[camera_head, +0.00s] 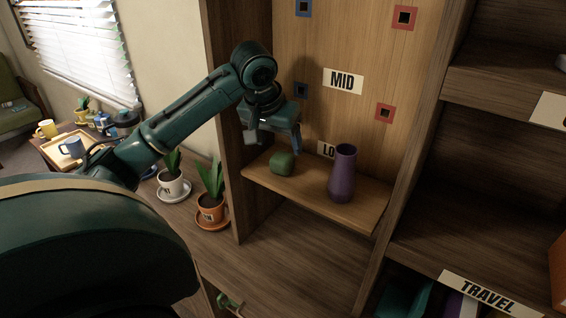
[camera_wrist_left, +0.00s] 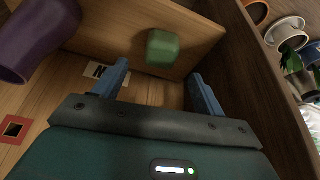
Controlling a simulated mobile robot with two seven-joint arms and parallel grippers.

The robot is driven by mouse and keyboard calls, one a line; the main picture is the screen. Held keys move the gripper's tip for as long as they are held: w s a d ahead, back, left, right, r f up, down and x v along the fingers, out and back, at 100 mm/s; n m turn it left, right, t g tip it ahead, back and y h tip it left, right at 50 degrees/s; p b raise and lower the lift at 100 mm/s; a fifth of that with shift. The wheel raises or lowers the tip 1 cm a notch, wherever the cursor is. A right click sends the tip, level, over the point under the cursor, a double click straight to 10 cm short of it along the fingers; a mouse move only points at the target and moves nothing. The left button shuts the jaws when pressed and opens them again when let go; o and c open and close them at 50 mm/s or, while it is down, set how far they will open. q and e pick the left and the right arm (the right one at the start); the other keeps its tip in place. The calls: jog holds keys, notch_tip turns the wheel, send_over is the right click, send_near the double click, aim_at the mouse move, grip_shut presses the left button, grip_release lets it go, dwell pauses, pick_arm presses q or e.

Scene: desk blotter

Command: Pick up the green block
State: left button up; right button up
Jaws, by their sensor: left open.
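The green block (camera_head: 282,163) is a small rounded cube sitting on the low wooden shelf (camera_head: 330,199), near its left end. It also shows in the left wrist view (camera_wrist_left: 162,48), ahead of the fingers and between their lines. My left gripper (camera_head: 272,142) is open and empty, just above and behind the block in the head view. Its two blue fingers show in the left wrist view (camera_wrist_left: 158,88), apart from the block. My right gripper is in neither view.
A purple vase (camera_head: 343,174) stands on the same shelf to the right of the block. The shelf's left side wall (camera_head: 228,120) is close to the gripper. Potted plants (camera_head: 210,207) stand outside that wall. A LO label, partly hidden by the vase, is on the back panel.

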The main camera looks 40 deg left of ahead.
aim_at(282, 155)
pick_arm(q)
jog(key=x, duration=0.6)
jog(key=shift+f+p, duration=0.2)
jog(key=shift+p, duration=0.15)
jog(key=shift+c, duration=0.3)
jog(key=shift+r, duration=0.1)
jog(key=c, duration=1.2)
